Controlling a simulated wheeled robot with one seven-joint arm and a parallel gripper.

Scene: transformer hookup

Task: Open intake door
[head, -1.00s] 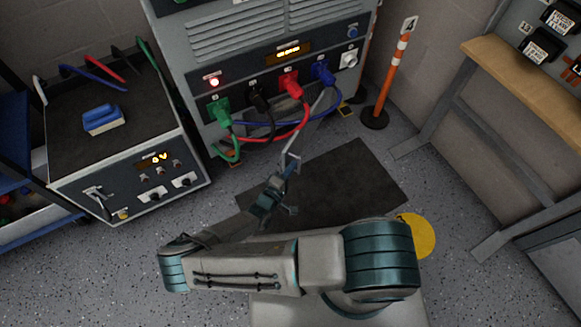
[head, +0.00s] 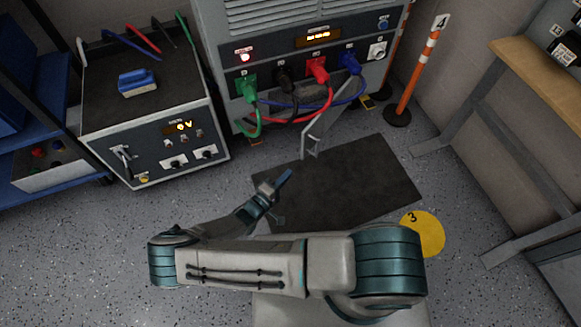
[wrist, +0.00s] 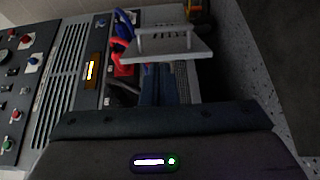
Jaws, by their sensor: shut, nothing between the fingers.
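The intake door (head: 325,125) is a thin grey panel standing out from the low front of the transformer cabinet, seen nearly edge-on in the head view. Its bar handle (head: 311,152) is at the outer end. In the wrist view the door (wrist: 165,52) shows its face with slots and a bar handle (wrist: 165,33). My gripper (head: 285,178) is shut and empty, below and left of the handle in the head view, with a visible gap between them. In the wrist view the fingers (wrist: 160,85) point toward the door. The opening behind the door is mostly hidden.
Green, black, red and blue cables loop from the cabinet (head: 275,55) front above the door. A wheeled grey unit (head: 170,145) stands left. An orange post (head: 415,75) and a workbench (head: 540,75) stand right. A dark mat (head: 365,185) lies clear on the floor.

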